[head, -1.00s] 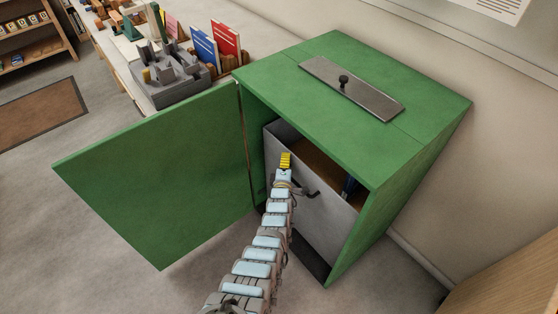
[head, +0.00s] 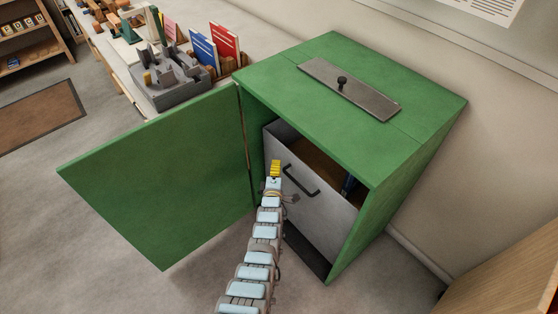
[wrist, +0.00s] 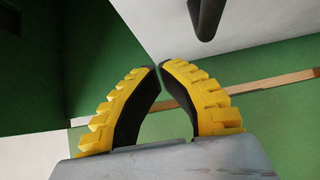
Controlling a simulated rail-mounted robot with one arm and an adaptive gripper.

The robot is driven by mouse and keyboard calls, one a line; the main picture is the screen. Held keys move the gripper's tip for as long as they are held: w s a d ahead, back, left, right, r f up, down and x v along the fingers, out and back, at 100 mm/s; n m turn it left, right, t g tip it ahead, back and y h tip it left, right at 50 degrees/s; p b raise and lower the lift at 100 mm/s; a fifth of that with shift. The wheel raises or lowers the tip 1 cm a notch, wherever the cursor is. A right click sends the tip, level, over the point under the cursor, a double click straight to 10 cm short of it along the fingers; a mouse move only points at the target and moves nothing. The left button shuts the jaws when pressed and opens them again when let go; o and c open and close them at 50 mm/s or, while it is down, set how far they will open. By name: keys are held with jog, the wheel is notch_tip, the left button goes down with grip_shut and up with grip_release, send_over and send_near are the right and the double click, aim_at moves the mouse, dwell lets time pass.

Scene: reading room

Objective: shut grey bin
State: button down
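The grey bin (head: 318,205) stands inside the green cabinet (head: 390,125), tilted a little at its opening, with a dark handle (head: 300,180) on its front. The cabinet's green door (head: 165,180) is swung wide open to the left. My gripper (head: 275,168) is in front of the bin, at the left of the handle. In the wrist view its yellow fingers (wrist: 160,68) curve toward each other, their tips close with a small gap and nothing between them. The dark handle also shows at the top of the wrist view (wrist: 207,15), beyond the fingertips and apart from them.
A grey plate with a knob (head: 350,90) lies on the cabinet top. A low shelf with a grey tray (head: 170,85) and books (head: 203,48) stands behind the door. A wall is at the right. The floor (head: 120,285) in front is clear.

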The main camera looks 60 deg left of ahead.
jog(key=p+v, duration=0.3)
jog(key=v, duration=0.6)
jog(key=shift+w, duration=0.15)
jog(key=shift+d+r, duration=0.1)
jog(key=shift+d, duration=0.05)
dwell(0.3)
